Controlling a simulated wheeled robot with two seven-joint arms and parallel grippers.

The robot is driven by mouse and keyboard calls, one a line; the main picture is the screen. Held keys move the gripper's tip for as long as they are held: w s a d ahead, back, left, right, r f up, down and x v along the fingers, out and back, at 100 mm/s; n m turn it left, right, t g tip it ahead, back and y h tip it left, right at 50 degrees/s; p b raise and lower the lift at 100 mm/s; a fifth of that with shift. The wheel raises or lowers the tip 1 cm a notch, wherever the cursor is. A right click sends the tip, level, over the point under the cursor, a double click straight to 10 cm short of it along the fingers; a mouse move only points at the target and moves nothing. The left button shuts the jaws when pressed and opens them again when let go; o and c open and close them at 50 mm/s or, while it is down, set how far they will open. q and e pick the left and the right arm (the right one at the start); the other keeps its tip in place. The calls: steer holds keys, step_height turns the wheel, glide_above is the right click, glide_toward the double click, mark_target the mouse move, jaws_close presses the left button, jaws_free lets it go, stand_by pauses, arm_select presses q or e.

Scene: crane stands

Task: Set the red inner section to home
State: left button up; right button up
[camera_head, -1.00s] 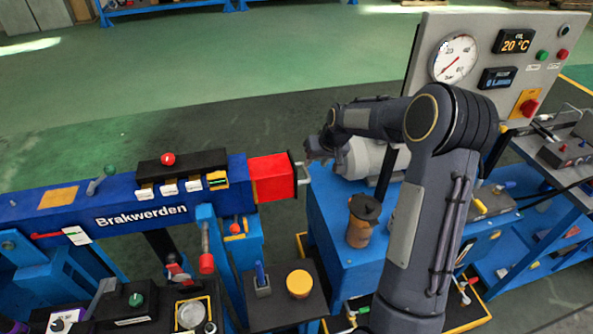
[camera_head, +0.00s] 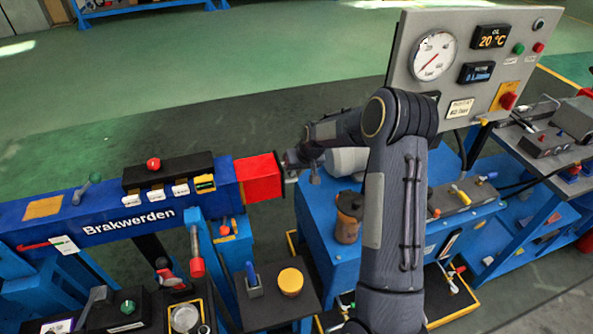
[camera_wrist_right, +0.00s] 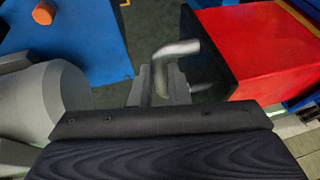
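The red inner section (camera_head: 260,178) sticks out of the right end of the blue beam marked "Brakwerden" (camera_head: 130,212) in the head view. In the right wrist view the red section (camera_wrist_right: 262,45) is at the upper right, with a dark end face and a bent silver handle (camera_wrist_right: 178,50). My right gripper (camera_head: 291,165) is at that end face. In the wrist view its grey fingers (camera_wrist_right: 160,88) stand close together on both sides of the handle bar and look shut on it. Fingertip contact is partly hidden. My left gripper is not in view.
A blue bench (camera_head: 315,205) with a grey motor (camera_head: 345,160) and a brown container (camera_head: 348,220) stands right of the section. A gauge panel (camera_head: 470,60) rises behind my right arm. Small controls, including a yellow button (camera_head: 291,281), sit in front of the beam.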

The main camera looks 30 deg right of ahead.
mark_target(263, 174)
jaws_close()
steer(key=a+b, duration=0.1)
steer(key=a, duration=0.2)
steer(key=w+a, duration=0.1)
steer(key=a, duration=0.3)
steer(key=w+a+b, duration=0.1)
steer(key=a, duration=0.2)
steer(key=shift+w+a+f+b, duration=0.1)
steer(key=shift+w+a+b, duration=0.1)
steer(key=shift+a+b, duration=0.15)
steer(key=shift+a, duration=0.1)
steer(key=shift+o, duration=2.3)
jaws_free()
steer(key=shift+a, duration=0.1)
steer(key=shift+o, duration=0.3)
steer(key=shift+d, duration=0.2)
